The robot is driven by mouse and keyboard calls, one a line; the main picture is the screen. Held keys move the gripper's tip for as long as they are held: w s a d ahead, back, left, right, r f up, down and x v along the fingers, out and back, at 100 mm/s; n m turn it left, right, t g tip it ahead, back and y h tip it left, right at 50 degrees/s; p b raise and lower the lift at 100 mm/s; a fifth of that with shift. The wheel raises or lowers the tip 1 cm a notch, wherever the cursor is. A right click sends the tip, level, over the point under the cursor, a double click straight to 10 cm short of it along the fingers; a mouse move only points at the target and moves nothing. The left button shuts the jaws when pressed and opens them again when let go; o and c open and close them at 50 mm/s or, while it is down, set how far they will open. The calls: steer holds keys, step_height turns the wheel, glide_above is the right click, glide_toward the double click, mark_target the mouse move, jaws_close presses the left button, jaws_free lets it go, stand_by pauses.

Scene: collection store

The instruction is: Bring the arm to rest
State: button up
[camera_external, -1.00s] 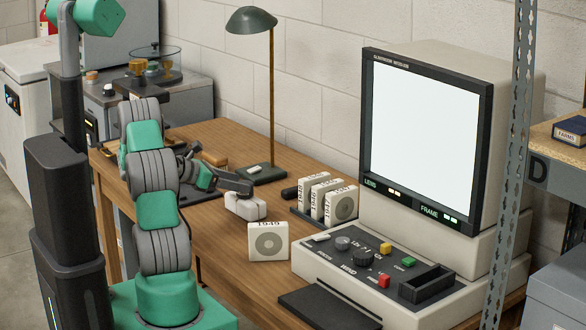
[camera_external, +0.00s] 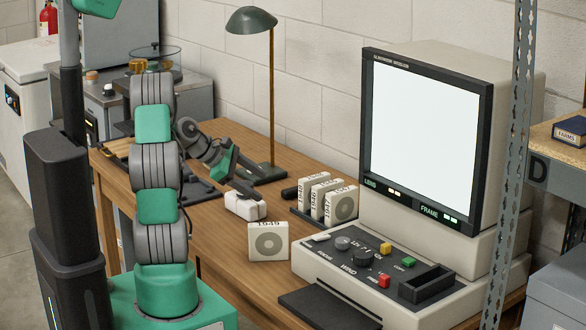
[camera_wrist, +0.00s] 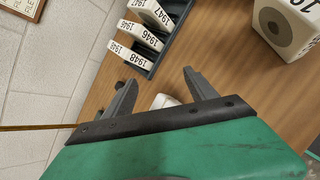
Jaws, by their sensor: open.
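My gripper (camera_external: 244,190) is open and hangs over the wooden table, pointing down and to the right. In the wrist view its two dark fingers (camera_wrist: 160,88) stand apart. A small white box (camera_external: 246,207) lies just below the fingertips in the external view. Part of this box (camera_wrist: 163,101) shows between the fingers in the wrist view, partly hidden by the gripper's body; I cannot tell whether they touch. My arm's lower links stand nearly upright, with the forearm sloping down to the right.
A white box marked 1949 (camera_external: 268,242) stands nearby. Several year-marked boxes stand in a dark rack (camera_external: 304,218). A microfilm reader (camera_external: 520,110) with its control panel fills the right. A green lamp (camera_external: 252,20) stands behind the gripper. Bare table (camera_external: 215,240) lies in front.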

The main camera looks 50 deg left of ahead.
steer(key=d+r+m+g+p, duration=0.2)
steer(key=d+r+m+g, duration=0.2)
steer(key=d+m, duration=0.8)
steer(key=s+d+r+m+g+y+p, duration=0.2)
steer(key=s+d+r+m+y+p, duration=0.1)
steer(key=s+d+m, duration=0.9)
steer(key=shift+d+r, duration=0.15)
steer(key=shift+d, duration=0.65)
